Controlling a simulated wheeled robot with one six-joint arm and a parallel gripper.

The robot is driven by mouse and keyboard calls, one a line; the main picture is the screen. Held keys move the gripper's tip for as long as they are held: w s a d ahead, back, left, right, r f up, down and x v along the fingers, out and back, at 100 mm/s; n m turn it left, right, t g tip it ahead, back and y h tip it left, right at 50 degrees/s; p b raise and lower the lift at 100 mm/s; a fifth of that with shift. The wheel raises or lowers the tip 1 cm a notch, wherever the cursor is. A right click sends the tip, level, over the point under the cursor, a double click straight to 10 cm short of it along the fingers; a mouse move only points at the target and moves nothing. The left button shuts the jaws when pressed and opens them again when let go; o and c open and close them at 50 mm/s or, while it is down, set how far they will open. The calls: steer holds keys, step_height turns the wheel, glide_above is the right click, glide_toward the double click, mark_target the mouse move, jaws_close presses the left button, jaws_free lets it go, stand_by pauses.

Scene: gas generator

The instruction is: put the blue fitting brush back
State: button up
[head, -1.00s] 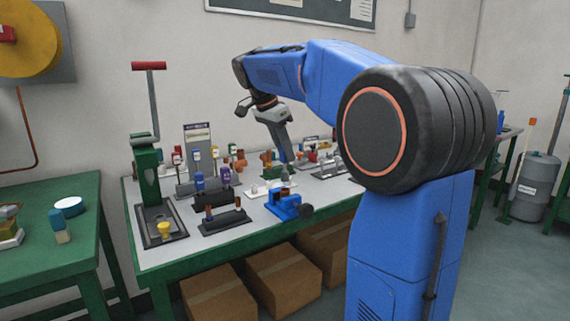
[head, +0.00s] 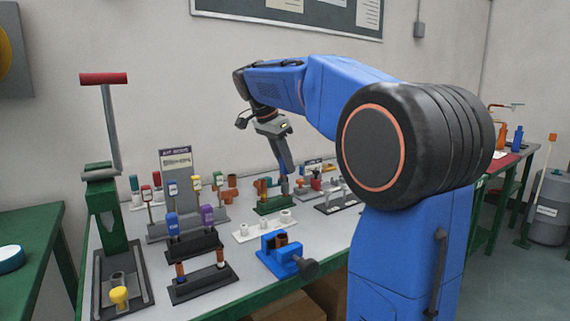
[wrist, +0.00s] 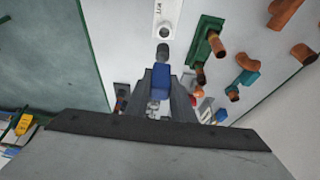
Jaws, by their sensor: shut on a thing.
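My gripper (head: 284,174) is shut on the blue fitting brush and holds it over the workbench, between the racks. In the wrist view the brush's blue handle (wrist: 161,77) sits between the fingers, with a dark grey tip (wrist: 162,52) pointing toward a white block (wrist: 167,18) with a round hole. In the head view the held brush is mostly hidden by the fingers. The same white block (head: 265,227) seems to stand left of the gripper, with several light round parts on it. A green rack (head: 276,204) with copper fittings stands just under the gripper.
A dark rack (head: 193,247) holds blue and purple labelled items. A blue vise (head: 281,257) stands near the front edge. A green press (head: 107,217) with a tall red-handled lever stands at the left. Another dark rack (head: 203,285) is in front. Bare bench (head: 335,232) shows at right.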

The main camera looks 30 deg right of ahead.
stand_by(0.4)
glide_above(285, 192)
steer(key=shift+w+d+f, duration=0.15)
steer(key=shift+f, duration=0.6)
steer(key=shift+w+d+f, duration=0.1)
steer(key=shift+w+f, duration=0.05)
steer(key=shift+f, duration=0.55)
steer(key=shift+w+d+f, duration=0.15)
steer(key=shift+f, duration=0.6)
steer(key=shift+f, duration=2.8)
steer(key=o, duration=1)
steer(key=shift+r, duration=0.1)
steer(key=v, duration=1.7)
steer(key=shift+a+r, duration=0.1)
steer(key=shift+r, duration=0.05)
